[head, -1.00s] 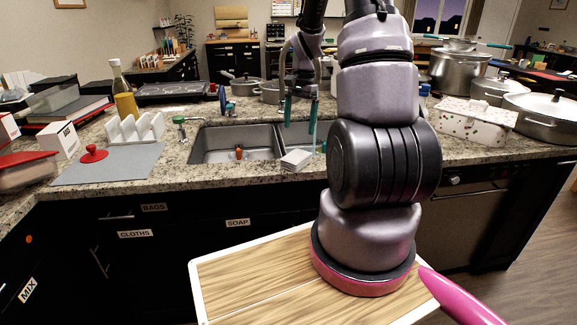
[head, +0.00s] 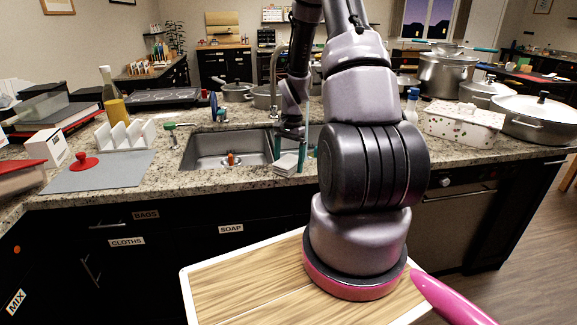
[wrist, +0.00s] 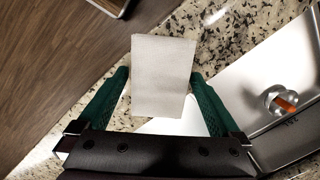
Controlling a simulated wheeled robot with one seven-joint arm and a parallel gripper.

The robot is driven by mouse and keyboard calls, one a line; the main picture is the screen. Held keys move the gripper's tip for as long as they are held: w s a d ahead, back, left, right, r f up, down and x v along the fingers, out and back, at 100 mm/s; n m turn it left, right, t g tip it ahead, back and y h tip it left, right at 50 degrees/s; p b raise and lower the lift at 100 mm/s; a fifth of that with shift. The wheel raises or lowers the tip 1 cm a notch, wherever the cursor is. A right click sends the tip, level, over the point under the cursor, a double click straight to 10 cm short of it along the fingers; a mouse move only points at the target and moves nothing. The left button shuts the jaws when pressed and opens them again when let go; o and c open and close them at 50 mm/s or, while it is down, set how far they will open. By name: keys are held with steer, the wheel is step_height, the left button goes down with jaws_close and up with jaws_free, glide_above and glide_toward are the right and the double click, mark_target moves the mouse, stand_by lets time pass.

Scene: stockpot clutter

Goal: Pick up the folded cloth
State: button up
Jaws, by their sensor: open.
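The folded cloth (head: 286,163) is a small pale grey-white stack on the counter's front strip, at the sink's near edge. In the wrist view the cloth (wrist: 163,72) shows as a pale rectangle. My gripper (head: 290,152) is open, with green fingers just at the cloth in the head view. In the wrist view the gripper (wrist: 161,78) has one fingertip on each side of the cloth's lower part, with nothing clamped. I cannot tell how far above the counter the fingertips are.
The sink (head: 225,150) lies behind and left of the cloth, with a small orange-topped item (wrist: 283,102) in it. The faucet (head: 275,75) stands behind my gripper. A white rack (head: 127,135) is further left, and a floral box (head: 464,121) is at right.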

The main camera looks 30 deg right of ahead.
mark_target(288, 160)
steer(key=c, duration=1.3)
step_height(288, 160, up, 10)
steer(key=shift+r, duration=0.1)
steer(key=shift+c, duration=0.2)
